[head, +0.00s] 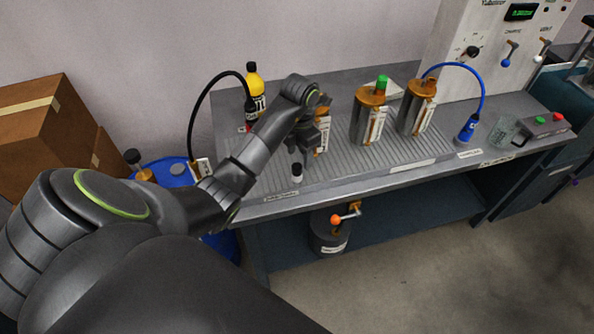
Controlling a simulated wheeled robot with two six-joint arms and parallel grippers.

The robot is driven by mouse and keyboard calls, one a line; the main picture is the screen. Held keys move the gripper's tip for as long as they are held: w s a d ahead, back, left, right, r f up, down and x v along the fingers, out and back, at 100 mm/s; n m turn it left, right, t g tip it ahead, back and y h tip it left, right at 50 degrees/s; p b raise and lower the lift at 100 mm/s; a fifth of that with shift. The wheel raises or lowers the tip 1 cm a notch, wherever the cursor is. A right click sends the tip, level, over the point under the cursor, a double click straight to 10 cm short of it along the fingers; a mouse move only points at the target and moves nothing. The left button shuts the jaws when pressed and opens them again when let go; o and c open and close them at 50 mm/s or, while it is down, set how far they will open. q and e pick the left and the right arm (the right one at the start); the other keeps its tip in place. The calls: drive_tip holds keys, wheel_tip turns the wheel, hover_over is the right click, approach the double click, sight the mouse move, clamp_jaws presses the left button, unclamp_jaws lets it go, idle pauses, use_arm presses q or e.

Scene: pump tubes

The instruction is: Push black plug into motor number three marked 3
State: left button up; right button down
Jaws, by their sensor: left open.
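A black plug (249,113) hangs or stands at the end of a black cable, in front of a yellow bottle at the back left of the bench; whether it touches the bench is unclear. Two copper-topped motors, one with a green cap (370,115) and one beside it (416,108), stand on the ribbed bench top. A third motor (323,136) is mostly hidden behind my left gripper. The number marks are too small to read. My left gripper (304,150) is open, pointing down in front of the third motor, right of the black plug and apart from it. My right gripper is out of view.
A small dark item with a white top (297,173) is just below my left gripper. A blue plug (468,128) on a blue cable, a glass jug (505,131) and a button box (543,124) are at right. A yellow bottle (257,86) stands at the back left.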

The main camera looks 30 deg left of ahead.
sight(297, 165)
use_arm(q)
drive_tip(key=shift+s+f+b, duration=0.15)
drive_tip(key=shift+f+b, duration=0.2)
drive_tip(key=shift+f, duration=0.25)
drive_tip(key=shift+s+a+f+b, duration=0.15)
drive_tip(key=shift+f+b, duration=0.2)
drive_tip(key=shift+f, duration=0.25)
drive_tip(key=shift+s+a+f+b, duration=0.1)
drive_tip(key=shift+f+b, duration=0.25)
drive_tip(key=shift+f, duration=0.2)
drive_tip(key=shift+d+f+p, duration=0.1)
drive_tip(key=shift+f+p, duration=0.2)
drive_tip(key=shift+p, duration=0.2)
drive_tip(key=shift+w+f, duration=0.1)
drive_tip(key=shift+f, duration=0.3)
drive_tip(key=c, duration=1.1)
drive_tip(key=shift+r, duration=0.1)
